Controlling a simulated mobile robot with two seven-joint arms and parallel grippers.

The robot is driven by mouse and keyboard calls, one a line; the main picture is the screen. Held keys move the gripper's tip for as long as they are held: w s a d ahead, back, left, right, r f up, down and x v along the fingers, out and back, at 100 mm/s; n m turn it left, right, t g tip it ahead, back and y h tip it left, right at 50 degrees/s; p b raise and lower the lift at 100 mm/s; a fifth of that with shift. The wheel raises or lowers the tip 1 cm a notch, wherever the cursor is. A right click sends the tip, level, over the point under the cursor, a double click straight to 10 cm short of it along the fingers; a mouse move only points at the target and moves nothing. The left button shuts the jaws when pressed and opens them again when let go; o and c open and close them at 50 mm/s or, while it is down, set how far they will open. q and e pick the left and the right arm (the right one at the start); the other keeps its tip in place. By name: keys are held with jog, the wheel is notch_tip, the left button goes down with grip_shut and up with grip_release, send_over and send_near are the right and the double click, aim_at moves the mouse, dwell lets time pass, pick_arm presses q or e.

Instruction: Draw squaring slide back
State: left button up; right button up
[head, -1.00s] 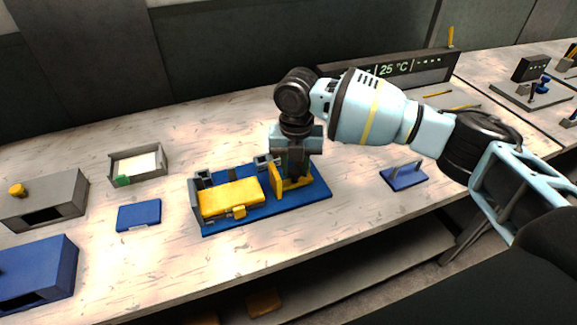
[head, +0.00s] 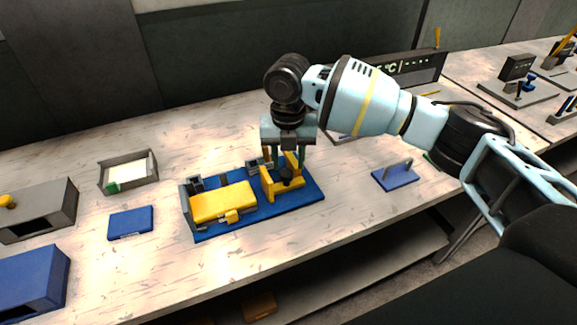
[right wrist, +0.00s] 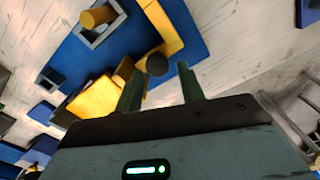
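The blue fixture base (head: 312,194) lies on the bench in the middle of the head view. On its right part sits the squaring slide (head: 268,187), a yellow angled piece with a black round knob (head: 286,175). A yellow block (head: 222,202) lies to its left, with a narrow gap between. My right gripper (head: 285,157) is just above the slide, fingers pointing down, open and empty. In the right wrist view the green fingers (right wrist: 160,84) are apart, and the knob (right wrist: 157,64) shows just beyond them, between their tips. My left gripper is not in view.
Left of the fixture lie a blue plate (head: 131,222), a grey tray (head: 104,181) with a white sheet, and grey and blue boxes (head: 35,280). A small blue piece with a handle (head: 396,179) is to the right. The bench's front strip is clear.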

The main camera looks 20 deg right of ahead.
jog(key=shift+r, duration=2.3)
